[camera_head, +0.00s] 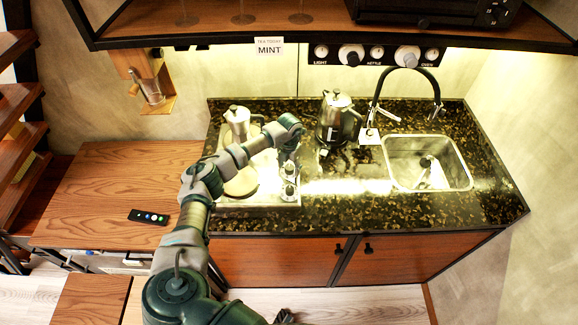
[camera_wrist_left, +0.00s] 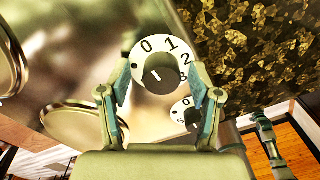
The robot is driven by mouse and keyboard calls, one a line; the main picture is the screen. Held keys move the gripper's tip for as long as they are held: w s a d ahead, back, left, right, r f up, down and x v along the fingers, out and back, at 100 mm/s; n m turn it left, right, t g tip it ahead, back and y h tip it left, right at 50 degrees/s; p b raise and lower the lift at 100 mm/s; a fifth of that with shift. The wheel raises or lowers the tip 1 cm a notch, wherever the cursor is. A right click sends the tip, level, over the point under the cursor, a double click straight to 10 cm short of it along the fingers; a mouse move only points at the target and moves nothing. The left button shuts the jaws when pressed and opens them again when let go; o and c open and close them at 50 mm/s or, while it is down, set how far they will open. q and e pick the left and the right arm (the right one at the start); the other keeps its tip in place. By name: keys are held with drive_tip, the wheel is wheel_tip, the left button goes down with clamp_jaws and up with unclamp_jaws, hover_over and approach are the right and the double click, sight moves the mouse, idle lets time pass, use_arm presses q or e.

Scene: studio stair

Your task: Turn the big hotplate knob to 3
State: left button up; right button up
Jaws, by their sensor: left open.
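The hotplate (camera_head: 262,199) is a metal panel with round plates, set in the dark stone counter, with two knobs on its right side. The big knob (camera_wrist_left: 160,72) has a dark cap on a white dial marked 0, 1, 2 and 3. Its white mark tilts to the upper left, roughly towards 0. My left gripper (camera_wrist_left: 161,86) is open, with one finger on each side of the big knob; contact cannot be told. In the head view my left gripper (camera_head: 289,160) is above the knobs. The smaller knob (camera_wrist_left: 187,115) is beside it.
A moka pot (camera_head: 238,122) stands at the back of the hotplate. A kettle (camera_head: 335,120) stands to its right, then the tap (camera_head: 371,105) and sink (camera_head: 428,163). A shelf (camera_head: 330,32) hangs above. The counter's front right is clear.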

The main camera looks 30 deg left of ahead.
use_arm(q)
drive_tip(key=shift+d, duration=0.1)
drive_tip(key=shift+c, duration=0.2)
use_arm(e)
drive_tip(key=shift+s+a, duration=0.1)
use_arm(q)
drive_tip(key=shift+s, duration=0.1)
drive_tip(key=c, duration=1.1)
use_arm(e)
drive_tip(key=shift+w, duration=0.45)
